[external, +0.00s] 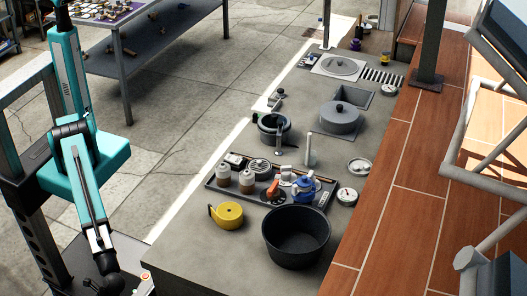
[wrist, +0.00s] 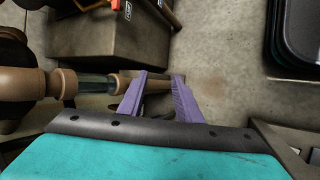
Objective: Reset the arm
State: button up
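My teal arm (external: 85,165) stands at the left of the external view, with its forearm pointing down to the lower left corner. The gripper's fingers cannot be made out there. In the wrist view my gripper (wrist: 160,75) shows two purple fingers standing apart, with a clear gap between the tips. I see nothing held in them. A brown rod-like piece (wrist: 65,84) runs across behind the fingers; its distance from them is unclear.
In the wrist view a grey box (wrist: 110,40) lies beyond the fingers, and a dark tray (wrist: 298,35) is at the upper right. In the external view a grey counter (external: 190,255) carries a black pot (external: 296,238), a yellow round item (external: 227,215) and a tray (external: 222,196) of small objects.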

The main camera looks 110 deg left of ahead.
jog(key=s+a+f+n+g+y+p, duration=0.1)
jog(key=a+f, duration=0.3)
jog(key=a, duration=0.6)
jog(key=s+a+f+n+y, duration=0.15)
jog(key=a+f, duration=0.25)
jog(key=a, duration=0.6)
jog(key=s+a+f+n+g+y+p, duration=0.15)
jog(key=a+f, duration=0.25)
jog(key=a, duration=0.6)
jog(key=s+a+m+t+y+p, duration=0.1)
jog(key=s+a+p, duration=0.1)
jog(key=a, duration=0.7)
jog(key=s+a+m+p, duration=0.1)
jog(key=a+p, duration=0.2)
jog(key=a, duration=0.6)
jog(key=shift+s+r+t+y, duration=0.15)
jog(key=shift+s+t+y, duration=0.2)
jog(key=shift+s+y, duration=0.05)
